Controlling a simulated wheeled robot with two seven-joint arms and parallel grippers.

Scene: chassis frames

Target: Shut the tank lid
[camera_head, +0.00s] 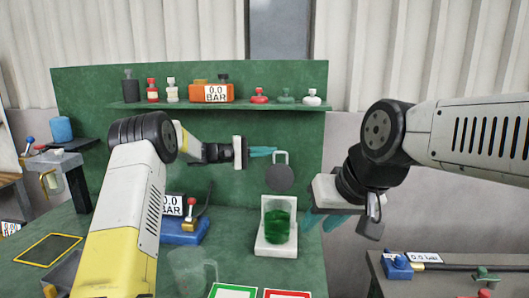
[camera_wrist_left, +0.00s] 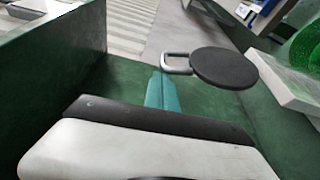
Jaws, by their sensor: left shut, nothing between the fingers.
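The tank (camera_head: 279,222) is a clear vessel with green liquid on a white stand (camera_head: 262,246) in the head view. Its dark round lid (camera_head: 280,179) stands raised above it, open, with a pale loop handle (camera_head: 281,155) at its top edge. The lid (camera_wrist_left: 224,68) and handle (camera_wrist_left: 177,62) also show in the left wrist view. My left gripper (camera_head: 272,151) is shut and empty, its teal fingertips right by the handle; I cannot tell if they touch. My right gripper (camera_head: 322,223) is right of the tank, its teal fingers apart and empty.
A shelf (camera_head: 220,105) with bottles and an orange gauge box (camera_head: 213,92) runs along the green back panel. A blue device (camera_head: 183,231) and a clear jug (camera_head: 190,272) stand left of the tank. Green and red-framed cards (camera_head: 287,294) lie in front.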

